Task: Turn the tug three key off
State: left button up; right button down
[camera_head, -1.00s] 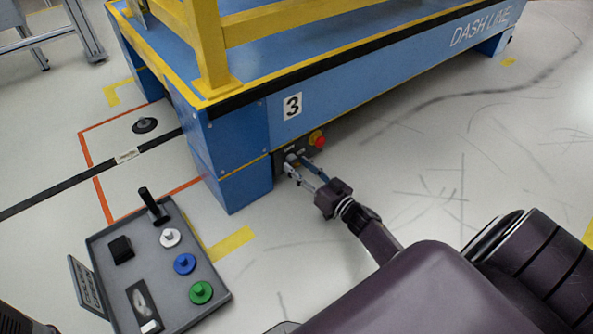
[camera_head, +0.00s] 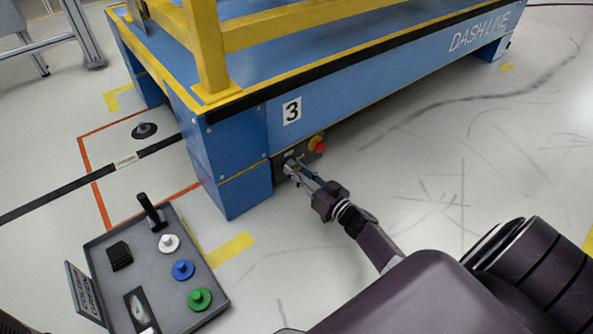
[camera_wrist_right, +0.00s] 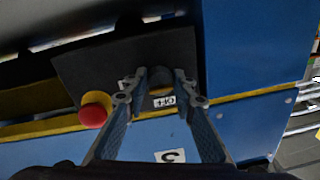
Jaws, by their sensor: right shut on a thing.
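The blue tug (camera_head: 350,102) bears a number 3 label (camera_head: 291,110). A dark control panel (camera_head: 308,158) sits low on its side; in the right wrist view the panel (camera_wrist_right: 75,68) shows more closely. My right gripper (camera_head: 293,167) reaches the panel. In the right wrist view its fingertips (camera_wrist_right: 160,80) are close together on either side of a dark key switch (camera_wrist_right: 160,77), shut on it. The key's exact angle is hard to tell. A small white label (camera_wrist_right: 164,101) shows between the fingers.
A red stop button with a yellow collar (camera_head: 317,145) is beside the key; it also shows in the wrist view (camera_wrist_right: 95,110). A grey tray (camera_head: 207,279) with coloured knobs stands at lower left. The floor right of the tug is clear.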

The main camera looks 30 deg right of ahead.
jog(key=shift+n, duration=0.3)
jog(key=n+p, duration=0.1)
jog(key=n, duration=0.2)
jog(key=shift+n+p, duration=0.4)
jog(key=n, duration=0.2)
jog(key=shift+d+n+p, duration=0.1)
jog(key=shift+n+p, duration=0.2)
jog(key=n, duration=0.3)
jog(key=shift+r+n, duration=0.1)
jog(key=shift+n, duration=0.2)
jog(key=n, duration=0.3)
jog(key=shift+d+h, duration=0.1)
jog(key=shift+h, duration=0.2)
jog(key=shift+n, duration=1.7)
jog(key=c, duration=1.6)
grip_release()
jog(key=shift+r, duration=0.1)
